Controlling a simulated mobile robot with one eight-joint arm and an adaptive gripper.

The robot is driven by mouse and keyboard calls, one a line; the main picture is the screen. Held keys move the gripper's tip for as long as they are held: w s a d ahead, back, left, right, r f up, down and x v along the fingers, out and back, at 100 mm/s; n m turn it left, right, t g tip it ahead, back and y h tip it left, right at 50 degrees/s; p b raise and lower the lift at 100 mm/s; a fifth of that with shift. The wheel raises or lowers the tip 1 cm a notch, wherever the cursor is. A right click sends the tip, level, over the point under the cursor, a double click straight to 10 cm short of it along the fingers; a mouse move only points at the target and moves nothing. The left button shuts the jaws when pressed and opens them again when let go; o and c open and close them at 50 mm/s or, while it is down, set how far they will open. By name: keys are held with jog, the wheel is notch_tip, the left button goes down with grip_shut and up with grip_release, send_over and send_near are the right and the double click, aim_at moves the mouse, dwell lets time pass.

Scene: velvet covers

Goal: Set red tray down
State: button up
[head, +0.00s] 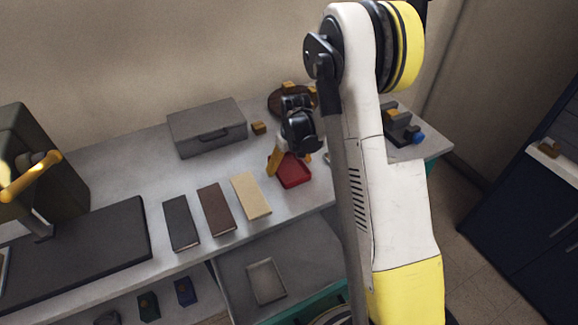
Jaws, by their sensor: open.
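The red tray (294,173) sits on the grey worktop (225,165), right of the cream book-like block. My gripper (277,163) is at the tray's back left, with a yellow finger beside the tray's left edge. The gripper is open. My wrist and arm hide part of the gripper and the area just right of the tray. Whether a finger touches the tray cannot be told.
A grey case (207,127) stands at the back. Black (181,223), brown (216,209) and cream (251,196) flat blocks lie along the front edge. A round brown board (279,101) is behind my gripper. A lower shelf holds a pale tray (266,281).

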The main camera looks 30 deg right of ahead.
aim_at(291, 174)
jog(key=s+a+r+t+p, duration=0.1)
jog(key=s+a+r, duration=0.15)
jog(key=r, duration=0.55)
jog(key=s+a+r+p, duration=0.15)
jog(key=s+r, duration=0.25)
jog(key=r, duration=0.4)
jog(key=s+a+r+t+p, duration=0.1)
jog(key=s+a+r, duration=0.2)
jog(key=r, duration=0.5)
jog(key=s+a+r+t, duration=0.1)
jog(key=s+a+r, duration=0.1)
jog(key=s, duration=0.5)
jog(key=s+a+r+t, duration=0.1)
jog(key=s+a, duration=0.3)
jog(key=s, duration=0.4)
jog(key=shift+r+t, duration=0.4)
jog(key=shift+t, duration=0.4)
jog(key=shift+s, duration=0.1)
